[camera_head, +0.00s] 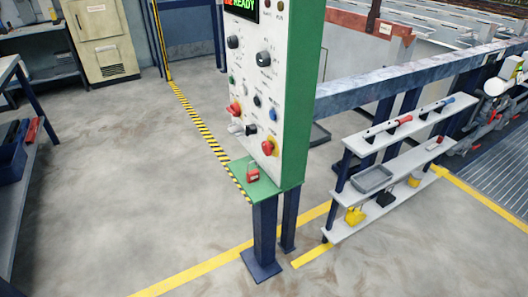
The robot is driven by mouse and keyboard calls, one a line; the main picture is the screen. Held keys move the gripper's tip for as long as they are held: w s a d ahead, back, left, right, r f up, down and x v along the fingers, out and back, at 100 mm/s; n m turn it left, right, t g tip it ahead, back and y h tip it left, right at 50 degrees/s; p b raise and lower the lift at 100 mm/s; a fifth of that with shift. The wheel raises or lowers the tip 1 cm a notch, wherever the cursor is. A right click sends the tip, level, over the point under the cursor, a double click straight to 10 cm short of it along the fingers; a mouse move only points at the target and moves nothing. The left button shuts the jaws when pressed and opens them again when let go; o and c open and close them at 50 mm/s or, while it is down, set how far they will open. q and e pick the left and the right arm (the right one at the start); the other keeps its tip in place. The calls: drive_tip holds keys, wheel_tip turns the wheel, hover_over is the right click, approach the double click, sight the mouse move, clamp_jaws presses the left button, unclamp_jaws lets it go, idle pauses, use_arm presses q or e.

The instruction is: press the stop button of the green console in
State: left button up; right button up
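The green console (296,110) stands upright on a blue post in the middle of the view. Its pale front panel (247,85) faces left and carries several knobs and buttons. A large red button on a yellow base (268,147) sits low on the right of the panel. Another red control (234,108) sits at the panel's left edge. The labels are too small to read, so I cannot tell which red one is marked stop. A display (241,6) at the top shows green "READY" text. Neither of my grippers is in view.
A red padlock (252,172) sits on the console's green ledge. A white shelf rack (395,150) with tools and a grey tray (373,179) stands at right, below a grey rail (400,80). A workbench (22,150) is at left. The floor (130,170) before the panel is clear.

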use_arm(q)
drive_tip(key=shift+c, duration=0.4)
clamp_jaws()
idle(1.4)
